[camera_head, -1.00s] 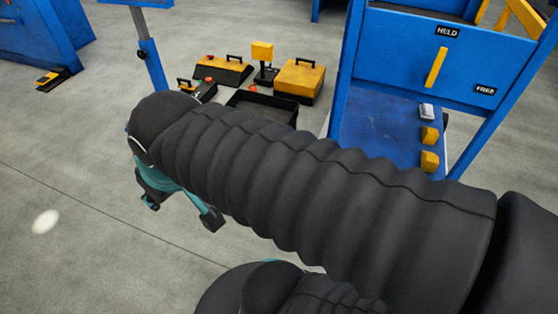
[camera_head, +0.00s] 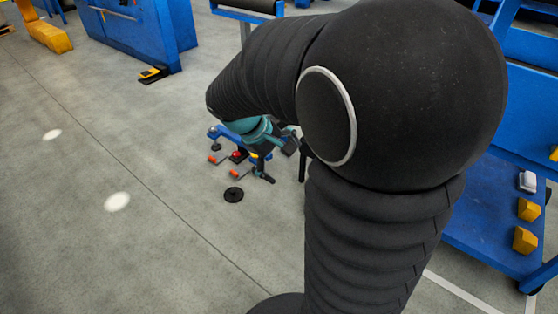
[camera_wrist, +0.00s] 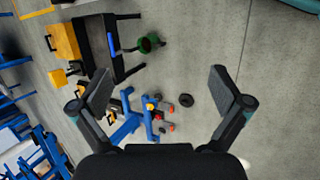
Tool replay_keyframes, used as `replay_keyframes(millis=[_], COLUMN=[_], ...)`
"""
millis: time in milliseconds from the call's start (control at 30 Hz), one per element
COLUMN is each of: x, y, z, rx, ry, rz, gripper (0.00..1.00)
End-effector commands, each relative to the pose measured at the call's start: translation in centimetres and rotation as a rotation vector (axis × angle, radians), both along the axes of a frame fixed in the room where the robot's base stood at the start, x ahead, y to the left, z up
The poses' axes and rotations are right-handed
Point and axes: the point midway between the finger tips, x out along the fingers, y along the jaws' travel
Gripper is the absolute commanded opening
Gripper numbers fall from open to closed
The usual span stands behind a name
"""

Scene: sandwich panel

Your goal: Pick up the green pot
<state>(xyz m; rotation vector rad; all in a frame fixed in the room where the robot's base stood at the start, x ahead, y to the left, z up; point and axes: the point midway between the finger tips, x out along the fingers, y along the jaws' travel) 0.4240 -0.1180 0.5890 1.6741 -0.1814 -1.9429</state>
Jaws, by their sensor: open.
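The green pot (camera_wrist: 150,43) shows in the wrist view, above the middle, next to a dark bin. It looks round with a dark inside. I cannot pick it out in the head view, where my arm covers much of the middle. My gripper (camera_wrist: 160,88) is open and empty in the wrist view, its two fingers spread wide. The pot lies beyond the fingertips, apart from them. In the head view my gripper (camera_head: 277,162) hangs above the floor items, partly behind my arm.
A blue item with red-ended parts (camera_wrist: 130,125) and a black disc (camera_wrist: 186,100) are on the floor. A black bin (camera_wrist: 128,64) and a yellow box (camera_wrist: 64,41) are near the pot. A blue bench (camera_head: 490,215) stands right. Floor at left is mostly clear.

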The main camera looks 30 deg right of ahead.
Motion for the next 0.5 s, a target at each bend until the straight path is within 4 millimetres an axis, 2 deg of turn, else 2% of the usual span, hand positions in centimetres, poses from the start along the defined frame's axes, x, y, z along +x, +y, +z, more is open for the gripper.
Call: replay_keyframes(millis=[33,267,500], x=[1.1,5.5,9.9], y=[-0.8,-4.3,-7.6], z=[-1.4,-6.2,-12.4], rx=[-0.035,-0.199,-0.363], ry=[0.05,0.241,0.431], rz=[0.016,0.105,0.213], gripper=[1.0,1.0,1.0])
